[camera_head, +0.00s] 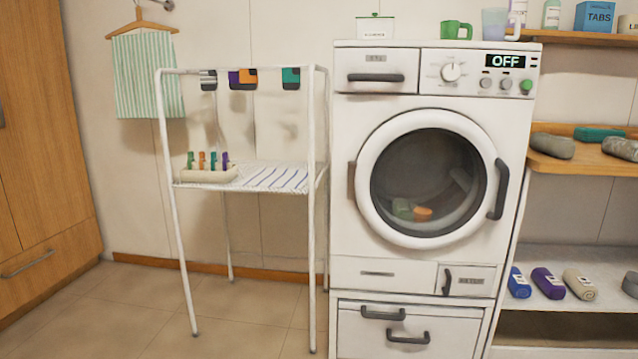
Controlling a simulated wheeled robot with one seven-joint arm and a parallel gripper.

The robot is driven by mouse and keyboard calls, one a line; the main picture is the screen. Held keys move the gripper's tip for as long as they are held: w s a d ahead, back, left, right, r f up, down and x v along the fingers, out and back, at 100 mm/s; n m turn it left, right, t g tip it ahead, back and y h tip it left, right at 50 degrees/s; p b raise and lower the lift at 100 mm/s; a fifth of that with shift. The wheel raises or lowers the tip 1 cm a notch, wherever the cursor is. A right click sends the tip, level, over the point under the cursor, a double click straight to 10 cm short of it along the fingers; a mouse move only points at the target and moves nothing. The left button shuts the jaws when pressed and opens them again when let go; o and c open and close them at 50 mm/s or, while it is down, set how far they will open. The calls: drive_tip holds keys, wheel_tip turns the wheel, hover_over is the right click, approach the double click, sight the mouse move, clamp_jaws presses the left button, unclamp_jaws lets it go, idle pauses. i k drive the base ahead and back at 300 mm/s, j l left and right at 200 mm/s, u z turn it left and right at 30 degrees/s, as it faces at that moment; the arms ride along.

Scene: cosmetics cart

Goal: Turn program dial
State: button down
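The program dial (451,72) is a round white knob on the control panel of a white front-loading washing machine (345,240). The dial sits left of a black display (505,61) that reads OFF. Two small grey knobs and a green button (526,86) are below the display. The round door (430,185) is shut, with a dark handle on its right; green and orange items show behind the glass. My gripper is not in view.
A white drying rack (318,140) with a peg basket stands left of the washer. Shelves (560,160) with rolled cloths and bottles are at the right. A green mug (455,30) and a box stand on top. The tiled floor (250,320) in front is clear.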

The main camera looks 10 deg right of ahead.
sight(449, 72)
drive_tip(key=i+j+z, duration=0.15)
drive_tip(key=z, duration=0.7)
drive_tip(key=i+j+z, duration=0.25)
drive_tip(key=j, duration=0.3)
drive_tip(key=j+z, duration=0.2)
drive_tip(key=j, duration=0.35)
drive_tip(key=i+j+z, duration=0.25)
drive_tip(key=j, duration=1.05)
